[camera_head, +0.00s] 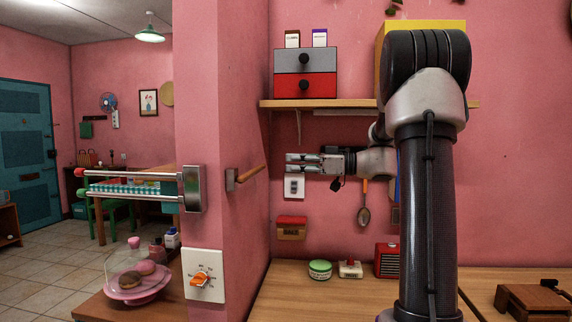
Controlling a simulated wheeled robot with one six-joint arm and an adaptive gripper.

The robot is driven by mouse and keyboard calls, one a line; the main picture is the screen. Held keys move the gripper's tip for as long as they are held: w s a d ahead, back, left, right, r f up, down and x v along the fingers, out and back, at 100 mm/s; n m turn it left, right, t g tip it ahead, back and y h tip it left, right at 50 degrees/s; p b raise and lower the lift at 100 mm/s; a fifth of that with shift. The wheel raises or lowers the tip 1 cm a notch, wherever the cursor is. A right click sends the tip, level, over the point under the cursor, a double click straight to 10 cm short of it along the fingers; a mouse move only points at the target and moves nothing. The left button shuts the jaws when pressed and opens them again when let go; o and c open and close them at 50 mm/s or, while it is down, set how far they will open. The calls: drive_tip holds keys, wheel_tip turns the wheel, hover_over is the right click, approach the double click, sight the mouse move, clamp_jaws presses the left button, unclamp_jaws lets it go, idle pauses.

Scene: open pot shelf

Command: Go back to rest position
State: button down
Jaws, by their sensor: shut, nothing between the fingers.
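My gripper (304,163) is in the middle of the head view, pointing left, with its two fingers together and nothing held. It is below the wooden shelf (345,103) and above the counter, in front of the pink wall. A white wall switch (294,187) shows just below the fingers. My arm rises on the right and hides part of the shelf and a yellow box (425,26) on it.
A wooden peg (249,174) sticks out of the wall to the left of my gripper. A hanging spoon (364,212) is below my wrist. The wooden counter (300,300) holds a green-lidded tin (320,270) and a red box (387,260). A grey and red drawer unit (305,73) stands on the shelf.

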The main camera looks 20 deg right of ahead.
drive_tip(key=v, duration=0.7)
drive_tip(key=s+f+m+g+h, duration=0.6)
drive_tip(key=s+f+m, duration=0.4)
drive_tip(key=f+m, duration=0.5)
drive_tip(key=s+a+f+m+g+h, duration=0.1)
drive_tip(key=s+f+h, duration=0.15)
drive_tip(key=s, duration=0.35)
drive_tip(key=s+a+f+g+h, duration=0.1)
drive_tip(key=s+g+h, duration=0.1)
drive_tip(key=s+h, duration=0.3)
drive_tip(key=s+a+r+n+t+h, duration=0.1)
drive_tip(key=s+a+r+n+t, duration=0.1)
drive_tip(key=s+a+r+n, duration=0.1)
drive_tip(key=shift+s+a+n+t, duration=0.4)
drive_tip(key=shift+s+a+n, duration=0.5)
drive_tip(key=shift+s+n, duration=0.15)
